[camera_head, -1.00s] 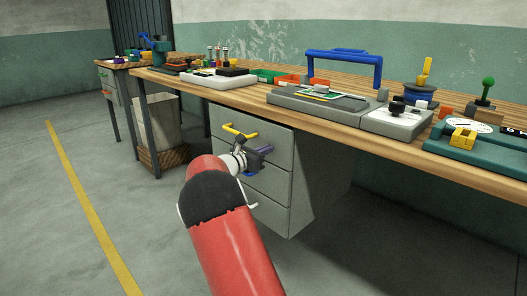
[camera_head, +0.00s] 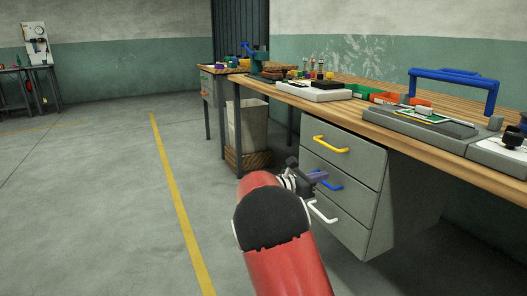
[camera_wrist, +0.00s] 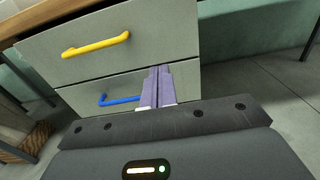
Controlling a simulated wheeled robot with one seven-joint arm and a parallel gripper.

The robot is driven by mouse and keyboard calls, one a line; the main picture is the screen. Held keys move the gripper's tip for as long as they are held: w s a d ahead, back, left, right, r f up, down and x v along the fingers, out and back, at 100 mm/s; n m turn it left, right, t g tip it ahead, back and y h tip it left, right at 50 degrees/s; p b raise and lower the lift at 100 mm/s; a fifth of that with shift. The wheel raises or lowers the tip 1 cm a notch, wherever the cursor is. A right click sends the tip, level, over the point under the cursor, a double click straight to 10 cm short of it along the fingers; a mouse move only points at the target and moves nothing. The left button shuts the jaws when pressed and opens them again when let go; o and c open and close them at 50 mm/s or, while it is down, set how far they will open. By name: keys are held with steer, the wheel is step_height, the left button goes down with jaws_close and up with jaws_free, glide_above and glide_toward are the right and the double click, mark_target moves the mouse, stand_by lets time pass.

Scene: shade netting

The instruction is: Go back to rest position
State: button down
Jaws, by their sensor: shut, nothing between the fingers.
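My gripper (camera_head: 318,176) is in front of the grey drawer unit under the workbench, at the end of my red arm. In the wrist view its purple fingers (camera_wrist: 160,86) are together with nothing between them. Behind them are the top drawer's yellow handle (camera_wrist: 96,44) and the middle drawer's blue handle (camera_wrist: 118,100). The yellow handle (camera_head: 331,144) and a white lower handle (camera_head: 322,212) also show in the head view. The drawers look closed. Whether the fingertips touch the drawer front cannot be told.
A bin (camera_head: 247,125) stands left of the drawers. Open floor with a yellow line (camera_head: 178,205) lies to the left.

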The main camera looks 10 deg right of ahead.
steer(key=s+m+g+y, duration=0.3)
steer(key=s+m+y, duration=0.6)
steer(key=s, duration=0.9)
steer(key=s+a+f+m+t+y, duration=0.1)
steer(key=s+a+m+t+y, duration=0.1)
steer(key=s+a+m+y, duration=0.2)
steer(key=s+a+f+m+t+y, duration=0.2)
steer(key=s+a+m+y, duration=0.2)
steer(key=s+a+m, duration=0.4)
steer(key=s+a, duration=0.4)
steer(key=s, duration=0.4)
steer(key=shift+s+a, duration=0.15)
steer(key=shift+a, duration=0.05)
